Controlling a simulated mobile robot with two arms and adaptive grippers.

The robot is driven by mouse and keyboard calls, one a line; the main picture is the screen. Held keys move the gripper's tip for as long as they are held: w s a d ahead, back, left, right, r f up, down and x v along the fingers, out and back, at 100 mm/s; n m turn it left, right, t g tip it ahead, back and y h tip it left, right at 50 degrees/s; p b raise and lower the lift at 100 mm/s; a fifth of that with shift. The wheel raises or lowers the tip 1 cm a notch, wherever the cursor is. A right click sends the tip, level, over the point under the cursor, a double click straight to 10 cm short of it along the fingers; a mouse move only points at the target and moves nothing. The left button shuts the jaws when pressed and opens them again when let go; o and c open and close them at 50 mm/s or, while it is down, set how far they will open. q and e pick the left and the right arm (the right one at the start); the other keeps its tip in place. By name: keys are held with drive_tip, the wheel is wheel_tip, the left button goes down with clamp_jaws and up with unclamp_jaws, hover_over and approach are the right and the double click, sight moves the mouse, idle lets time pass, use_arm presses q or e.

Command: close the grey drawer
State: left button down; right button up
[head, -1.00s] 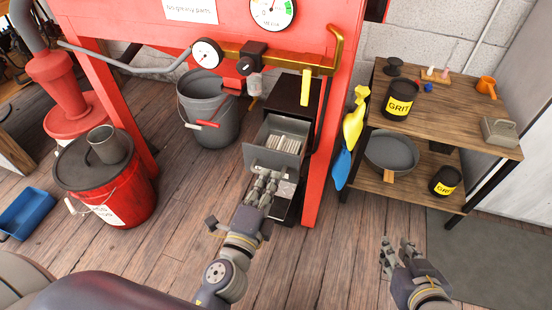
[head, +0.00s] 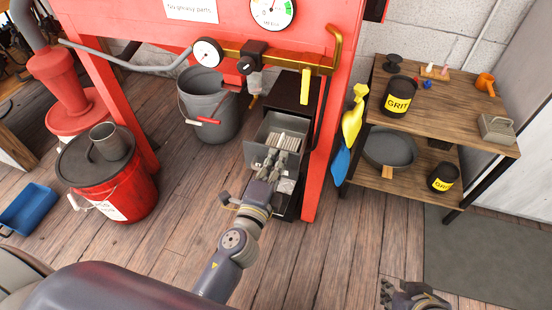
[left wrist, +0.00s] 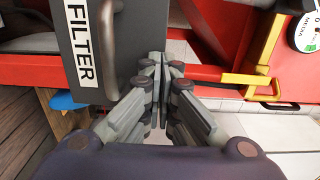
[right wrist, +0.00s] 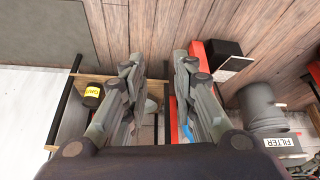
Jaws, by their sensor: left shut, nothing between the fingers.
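The grey drawer (head: 258,156) stands open, pulled out of a dark cabinet (head: 291,95) under the red bench in the head view. Several pale thin items lie in it. My left gripper (head: 274,164) is shut and empty. Its fingertips are at the drawer's front side and overlap it in the picture; I cannot tell whether they touch. In the left wrist view, its fingertips (left wrist: 165,62) are together beside a grey panel (left wrist: 105,45) labelled FILTER; I cannot tell if this is part of the drawer. My right gripper (right wrist: 156,62) is open and empty, away from the drawer.
A red bench leg (head: 326,160) stands just right of the drawer. A grey bucket (head: 208,115) stands left of it, and a red bucket (head: 130,195) farther left. A wooden shelf (head: 455,125) with cans is at right. The floor in front is clear.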

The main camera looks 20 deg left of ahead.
use_arm(q)
drive_tip(key=shift+w, duration=0.1)
